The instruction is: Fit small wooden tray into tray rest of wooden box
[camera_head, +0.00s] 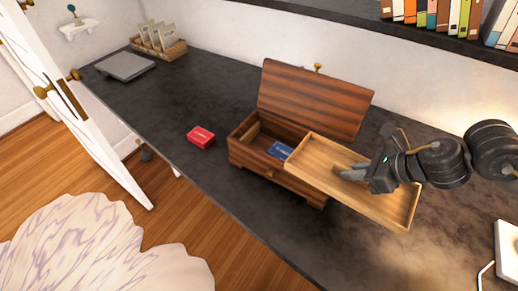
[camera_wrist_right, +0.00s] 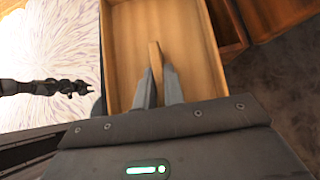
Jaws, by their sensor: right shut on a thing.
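The dark wooden box (camera_head: 262,168) stands on the desk with its striped lid (camera_head: 312,100) open at the back. The small light wooden tray (camera_head: 396,212) extends over the box's right part and past its right side. Its right end hangs over the desk, and it hides much of the box's right interior. My right gripper (camera_head: 350,172) is shut on the raised wooden strip inside the tray. In the right wrist view, its fingers (camera_wrist_right: 159,84) pinch that strip, with the tray (camera_wrist_right: 120,45) around it. A dark jointed arm at left there looks like my left one (camera_wrist_right: 75,88); its jaws are unclear.
A blue card pack (camera_head: 280,150) lies in the box, left of the tray. A red pack (camera_head: 200,137) lies on the desk to the left. A grey flat device (camera_head: 125,66) and a card holder (camera_head: 160,42) are at the far left. A bookshelf (camera_head: 450,38) hangs upper right.

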